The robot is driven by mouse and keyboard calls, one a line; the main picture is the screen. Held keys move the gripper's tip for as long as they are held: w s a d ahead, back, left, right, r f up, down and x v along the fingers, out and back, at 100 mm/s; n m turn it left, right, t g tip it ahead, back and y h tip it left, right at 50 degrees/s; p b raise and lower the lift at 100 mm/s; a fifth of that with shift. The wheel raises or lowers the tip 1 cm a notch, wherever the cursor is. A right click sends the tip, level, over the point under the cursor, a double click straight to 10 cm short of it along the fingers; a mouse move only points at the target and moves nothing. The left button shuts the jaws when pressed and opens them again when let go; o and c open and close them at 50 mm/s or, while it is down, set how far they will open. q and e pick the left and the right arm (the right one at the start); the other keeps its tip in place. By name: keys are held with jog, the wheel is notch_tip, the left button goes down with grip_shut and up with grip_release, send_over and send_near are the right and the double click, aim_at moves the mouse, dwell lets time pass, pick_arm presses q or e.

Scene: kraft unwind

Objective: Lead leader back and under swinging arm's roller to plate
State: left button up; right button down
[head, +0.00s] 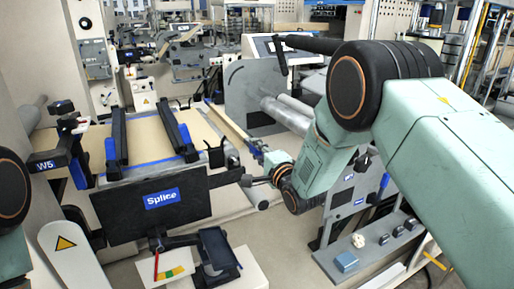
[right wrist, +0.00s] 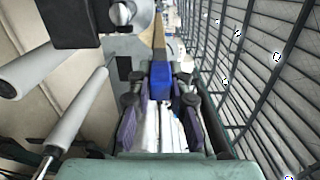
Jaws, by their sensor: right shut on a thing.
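The leader (head: 232,128) is a narrow tan strip with a blue end, running from the upper left down to my right gripper. It also shows in the right wrist view (right wrist: 159,42), stretching away from me. My right gripper (head: 262,154) is shut on its blue end; in the right wrist view, the blue end (right wrist: 159,82) sits between the two fingers (right wrist: 160,100). A dark plate (head: 115,215) with a blue "Splice" label stands left of the gripper. I cannot tell which roller belongs to the swinging arm. My left gripper is not in view.
Grey rollers (head: 287,112) lie behind the right gripper; pale rollers (right wrist: 78,110) show left of it in the wrist view. A mesh fence (right wrist: 265,70) runs close on the right there. A grey shelf (head: 372,250) with small items stands at lower right.

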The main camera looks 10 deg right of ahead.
jog(key=shift+s+f+b, duration=0.2)
jog(key=shift+f+b, duration=0.35)
jog(key=shift+f, duration=0.3)
notch_tip(320, 180, down, 15)
jog(key=b, duration=1)
jog(key=shift+w+a+r+b, duration=0.15)
jog(key=shift+w+b, duration=0.1)
jog(key=shift+b, duration=0.1)
notch_tip(320, 180, down, 15)
jog(key=b, duration=1.1)
jog(key=shift+w, duration=0.2)
